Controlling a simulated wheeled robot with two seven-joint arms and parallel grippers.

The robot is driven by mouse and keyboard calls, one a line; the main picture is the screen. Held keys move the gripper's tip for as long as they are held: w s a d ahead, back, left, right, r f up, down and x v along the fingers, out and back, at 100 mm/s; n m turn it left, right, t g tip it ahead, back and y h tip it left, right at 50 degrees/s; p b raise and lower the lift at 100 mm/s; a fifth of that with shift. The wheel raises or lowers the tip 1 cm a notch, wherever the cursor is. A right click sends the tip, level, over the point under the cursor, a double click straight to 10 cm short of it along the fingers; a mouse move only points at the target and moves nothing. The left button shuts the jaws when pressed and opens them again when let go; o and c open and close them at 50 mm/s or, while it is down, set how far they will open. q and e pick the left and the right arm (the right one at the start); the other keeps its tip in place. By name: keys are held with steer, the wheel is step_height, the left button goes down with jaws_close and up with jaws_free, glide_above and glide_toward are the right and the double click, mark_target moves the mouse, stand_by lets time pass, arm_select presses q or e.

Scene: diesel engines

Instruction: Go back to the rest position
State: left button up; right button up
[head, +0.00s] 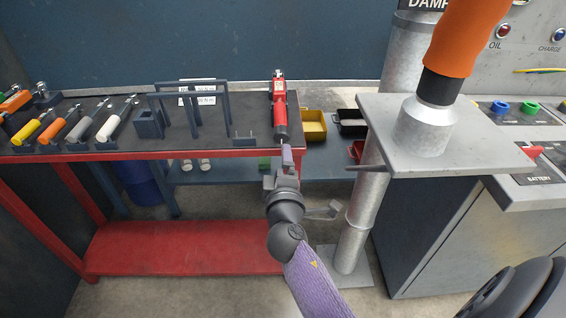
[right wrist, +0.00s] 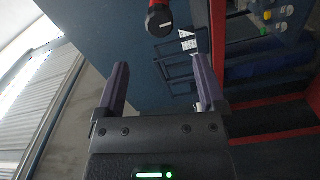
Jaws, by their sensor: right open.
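My right gripper (head: 286,160) is in the middle of the head view, at the front edge of the red-framed workbench (head: 215,154). In the right wrist view its two fingers (right wrist: 163,88) stand wide apart with nothing between them. A red tool with a black end (head: 280,108) lies on the bench top, just beyond the gripper in the head view. In the right wrist view the tool (right wrist: 158,18) shows at the top, beyond the fingertips and apart from them. My left gripper is not in view.
Several colored-handled tools (head: 58,128) lie at the bench's left, beside a dark rack (head: 190,105). A metal pillar (head: 352,225) and a grey plate (head: 465,135) are close on the right. Floor shows below the gripper.

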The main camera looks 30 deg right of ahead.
stand_by(0.4)
steer(key=s+a+f+m+g+y+p, duration=0.1)
steer(key=s+a+f+g+y+p, duration=0.35)
steer(key=f, duration=0.55)
steer(key=s+a+f+g+y+p, duration=0.25)
steer(key=s+f+p, duration=0.25)
steer(key=s+f, duration=0.35)
arm_select(q)
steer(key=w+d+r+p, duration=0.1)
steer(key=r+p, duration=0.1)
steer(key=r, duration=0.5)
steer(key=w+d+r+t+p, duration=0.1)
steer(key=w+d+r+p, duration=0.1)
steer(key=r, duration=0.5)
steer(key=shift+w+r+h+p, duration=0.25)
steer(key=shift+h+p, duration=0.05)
steer(key=shift+p, duration=0.25)
arm_select(e)
steer(key=s+f+m+g+y, duration=0.1)
steer(key=s+f+m+g, duration=0.2)
steer(key=s, duration=1.1)
steer(key=s+a+f+m+g+y, duration=0.1)
steer(key=s+f+m+g, duration=0.1)
steer(key=s, duration=1.1)
steer(key=f+g, duration=0.1)
steer(key=g, duration=0.1)
steer(key=shift+s+f+m+g, duration=0.3)
steer(key=shift+s+f+m, duration=0.1)
